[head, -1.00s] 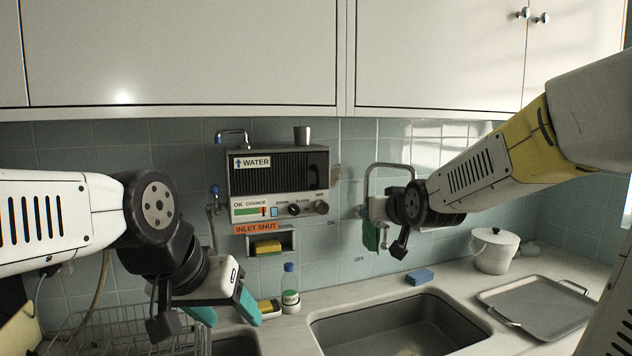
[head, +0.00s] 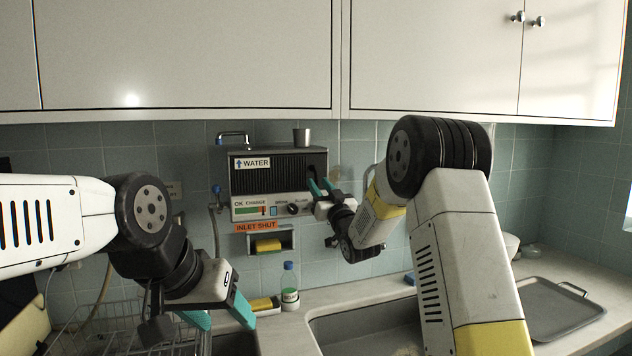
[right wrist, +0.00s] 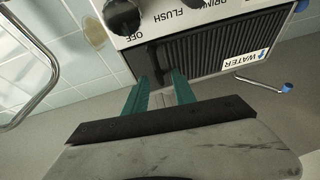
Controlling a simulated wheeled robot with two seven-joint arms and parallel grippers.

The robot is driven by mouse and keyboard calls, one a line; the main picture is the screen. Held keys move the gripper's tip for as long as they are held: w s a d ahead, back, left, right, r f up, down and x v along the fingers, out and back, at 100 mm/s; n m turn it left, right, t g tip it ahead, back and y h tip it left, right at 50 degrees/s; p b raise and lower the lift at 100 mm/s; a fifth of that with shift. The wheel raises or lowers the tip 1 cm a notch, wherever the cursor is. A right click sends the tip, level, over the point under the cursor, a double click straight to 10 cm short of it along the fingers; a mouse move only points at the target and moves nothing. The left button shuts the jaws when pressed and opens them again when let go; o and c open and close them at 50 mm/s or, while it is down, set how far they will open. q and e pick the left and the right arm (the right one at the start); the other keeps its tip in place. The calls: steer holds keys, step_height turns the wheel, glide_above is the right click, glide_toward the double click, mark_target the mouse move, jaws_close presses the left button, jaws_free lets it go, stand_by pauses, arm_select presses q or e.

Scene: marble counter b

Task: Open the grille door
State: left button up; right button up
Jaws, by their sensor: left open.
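The grille door (head: 275,172) is the dark ribbed front of the water unit on the tiled wall and looks closed. It shows tilted in the right wrist view (right wrist: 215,52), with a dark upright handle (right wrist: 157,62) near one end. My right gripper (head: 321,186) is at the unit's right side. Its teal fingers (right wrist: 160,82) are apart, with the handle just ahead of and between the tips. I cannot tell whether they touch it. My left gripper (head: 220,318) is open and empty, low in front of the counter, away from the unit.
The unit has a knob panel (head: 272,208) below the grille and a metal cup (head: 302,137) on top. A sponge niche (head: 268,245) is underneath. A bottle (head: 289,290), a sink (head: 368,335) and a tray (head: 555,308) are on the counter. Cupboards hang above.

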mark_target(317, 181)
steer(key=shift+x, duration=1.6)
jaws_close()
